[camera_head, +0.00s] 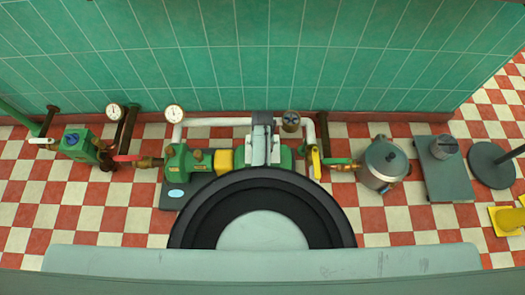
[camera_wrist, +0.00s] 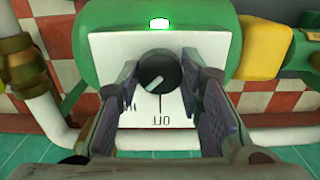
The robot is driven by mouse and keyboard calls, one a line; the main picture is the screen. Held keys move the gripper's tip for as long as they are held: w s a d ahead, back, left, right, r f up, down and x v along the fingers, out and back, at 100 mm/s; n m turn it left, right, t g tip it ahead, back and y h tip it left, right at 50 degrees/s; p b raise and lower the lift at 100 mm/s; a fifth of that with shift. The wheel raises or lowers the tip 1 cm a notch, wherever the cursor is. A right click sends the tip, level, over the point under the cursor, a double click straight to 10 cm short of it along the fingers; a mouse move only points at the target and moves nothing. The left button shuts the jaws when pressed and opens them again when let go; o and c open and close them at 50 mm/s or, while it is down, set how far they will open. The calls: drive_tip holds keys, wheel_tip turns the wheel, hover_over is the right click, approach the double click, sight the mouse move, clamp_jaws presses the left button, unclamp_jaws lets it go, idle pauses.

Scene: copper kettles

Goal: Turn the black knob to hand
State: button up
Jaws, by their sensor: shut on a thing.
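The black knob (camera_wrist: 159,72) is on a white panel (camera_wrist: 112,52) on the front of a green machine (camera_wrist: 200,22). Its white pointer aims to the lower left in the wrist view. An upside-down OFF label (camera_wrist: 161,120) is below it, and another mark to the left is partly hidden by a finger. My gripper (camera_wrist: 160,78) has one finger on each side of the knob and is shut on it. In the head view my gripper (camera_head: 262,148) is over the green pump, and the knob is hidden there.
A lit green lamp (camera_wrist: 160,23) is above the knob. White pipes, gauges (camera_head: 174,113) and valves flank the pump. A lidded metal pot (camera_head: 385,160) stands to the right, beside a grey slab (camera_head: 448,183). A green tiled wall is behind.

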drive_tip(key=o, duration=1.2)
drive_tip(key=shift+c, duration=0.2)
wheel_tip(320, 180, up, 12)
idle(0.4)
